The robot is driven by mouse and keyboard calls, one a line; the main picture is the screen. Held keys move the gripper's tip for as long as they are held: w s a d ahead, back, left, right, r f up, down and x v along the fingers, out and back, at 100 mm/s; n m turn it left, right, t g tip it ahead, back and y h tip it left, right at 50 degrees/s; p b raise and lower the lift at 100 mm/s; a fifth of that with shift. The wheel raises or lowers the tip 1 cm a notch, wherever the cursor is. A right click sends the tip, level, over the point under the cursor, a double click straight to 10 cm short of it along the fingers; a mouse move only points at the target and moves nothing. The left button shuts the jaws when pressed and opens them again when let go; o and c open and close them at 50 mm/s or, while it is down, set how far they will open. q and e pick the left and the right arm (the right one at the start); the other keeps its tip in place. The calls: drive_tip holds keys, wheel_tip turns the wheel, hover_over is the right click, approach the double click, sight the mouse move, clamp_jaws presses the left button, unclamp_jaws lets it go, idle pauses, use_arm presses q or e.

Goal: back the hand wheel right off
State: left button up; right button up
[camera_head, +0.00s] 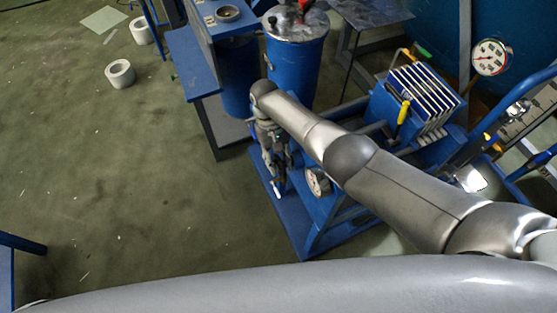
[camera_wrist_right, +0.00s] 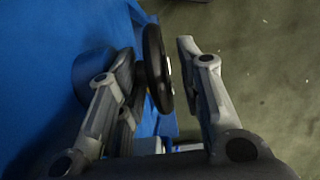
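The hand wheel (camera_wrist_right: 157,68) is a dark, thin-rimmed wheel seen nearly edge-on in the right wrist view. It stands in front of a blue round housing (camera_wrist_right: 90,72) on a blue surface. My right gripper (camera_wrist_right: 158,62) is open, with one finger on each side of the wheel. A gap shows between the wheel and the right-hand finger; I cannot tell whether the left-hand finger touches it. In the head view my right gripper (camera_head: 277,178) points down beside the blue frame, and the wheel cannot be made out there. My left gripper is not in view.
A blue cylinder (camera_head: 293,65) and a finned blue unit (camera_head: 417,100) stand behind. White rolls (camera_head: 120,73) lie on the floor; the floor at left is mostly clear.

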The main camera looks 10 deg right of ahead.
drive_tip(key=shift+r, duration=0.1)
drive_tip(key=v, duration=1.2)
drive_tip(key=shift+a+f, duration=0.1)
drive_tip(key=shift+f, duration=0.1)
